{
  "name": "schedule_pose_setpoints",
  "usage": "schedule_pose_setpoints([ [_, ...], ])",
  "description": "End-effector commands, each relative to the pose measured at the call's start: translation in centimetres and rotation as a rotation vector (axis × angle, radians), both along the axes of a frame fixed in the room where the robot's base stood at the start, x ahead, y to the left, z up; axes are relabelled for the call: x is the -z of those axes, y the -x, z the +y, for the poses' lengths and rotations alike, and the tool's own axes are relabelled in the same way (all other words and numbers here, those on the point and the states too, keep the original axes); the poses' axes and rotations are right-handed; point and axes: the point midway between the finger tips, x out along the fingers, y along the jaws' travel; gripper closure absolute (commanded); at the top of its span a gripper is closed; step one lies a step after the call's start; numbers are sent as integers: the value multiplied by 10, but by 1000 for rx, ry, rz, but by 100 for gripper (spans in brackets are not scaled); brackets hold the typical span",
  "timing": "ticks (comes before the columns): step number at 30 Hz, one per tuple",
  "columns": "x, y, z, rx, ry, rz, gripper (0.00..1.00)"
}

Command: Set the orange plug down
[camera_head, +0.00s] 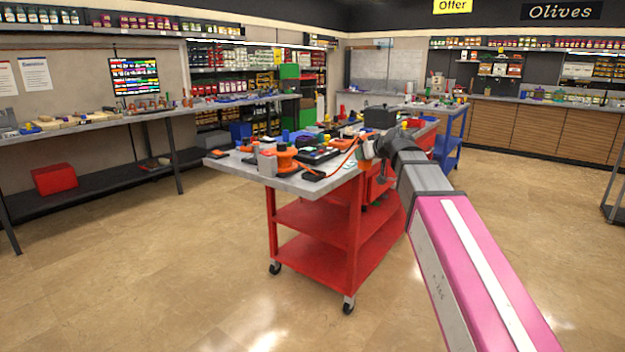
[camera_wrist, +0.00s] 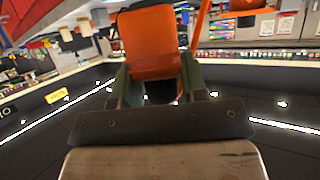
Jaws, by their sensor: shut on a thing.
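The orange plug (camera_wrist: 148,42) fills the top middle of the wrist view, between the two green-grey fingers of my gripper (camera_wrist: 156,78). My gripper is shut on it. In the head view my gripper (camera_head: 366,148) is at the right side of the red cart's grey top (camera_head: 318,188), seemingly above it. An orange cable (camera_head: 335,167) runs from the cart top up toward my gripper.
An orange round piece (camera_head: 284,157), a grey block (camera_head: 267,163) and several dark parts crowd the cart top. A blue cart (camera_head: 448,150) stands behind. A long workbench (camera_head: 100,121) with small parts runs along the left wall. Open floor lies in front.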

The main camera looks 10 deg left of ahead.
Motion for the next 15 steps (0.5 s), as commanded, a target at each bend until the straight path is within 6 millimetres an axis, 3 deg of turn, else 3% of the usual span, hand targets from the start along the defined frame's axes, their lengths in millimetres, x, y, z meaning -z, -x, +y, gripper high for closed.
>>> schedule_pose_setpoints([
  [1,-10,11,27,-74,-2,-2,85],
  [6,-35,49,94,-302,-1,-2,85],
  [9,-47,68,119,-400,1,-2,85],
  [15,-57,85,143,-494,1,0,85],
])
